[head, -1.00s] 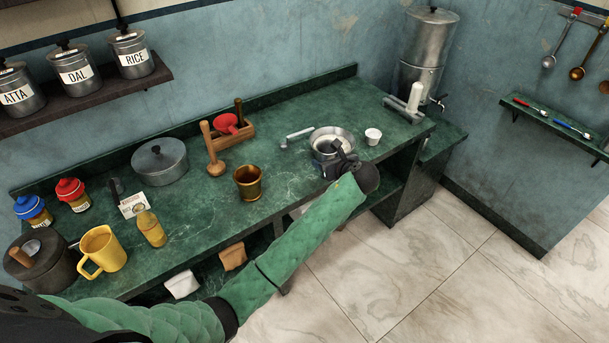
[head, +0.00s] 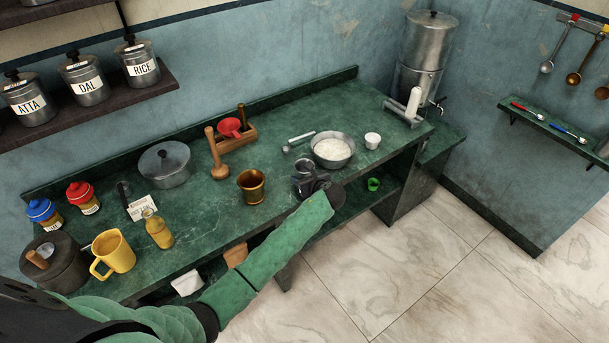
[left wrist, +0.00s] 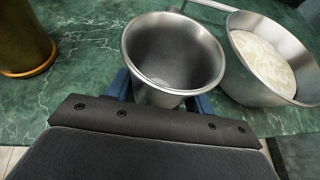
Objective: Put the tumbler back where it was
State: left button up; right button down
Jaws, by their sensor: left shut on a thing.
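A steel tumbler (left wrist: 175,55) stands between the fingers of my left gripper (left wrist: 160,95) in the left wrist view. The gripper is shut on it. The tumbler's mouth faces up and its inside looks empty apart from a pale patch low in it. In the head view my left gripper (head: 308,178) is at the counter's front edge, just in front of the steel bowl; the tumbler is hard to make out there. I cannot tell whether its base touches the counter. My right gripper is not in view.
A steel bowl (head: 333,163) of white contents is right of the tumbler, and a brass mortar (head: 251,196) is to its left. A small white cup (head: 372,141) stands beyond the bowl. Green counter (head: 285,185) is bare between mortar and gripper. A green item (head: 374,184) sits below.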

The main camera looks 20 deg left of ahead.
pick_arm(q)
jog(key=shift+f, duration=0.15)
jog(key=o, duration=1.1)
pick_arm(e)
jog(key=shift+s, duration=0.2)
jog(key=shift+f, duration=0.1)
pick_arm(q)
jog(key=shift+s+d, duration=0.1)
jog(key=shift+b+v, duration=1.9)
jog(key=shift+v, duration=4)
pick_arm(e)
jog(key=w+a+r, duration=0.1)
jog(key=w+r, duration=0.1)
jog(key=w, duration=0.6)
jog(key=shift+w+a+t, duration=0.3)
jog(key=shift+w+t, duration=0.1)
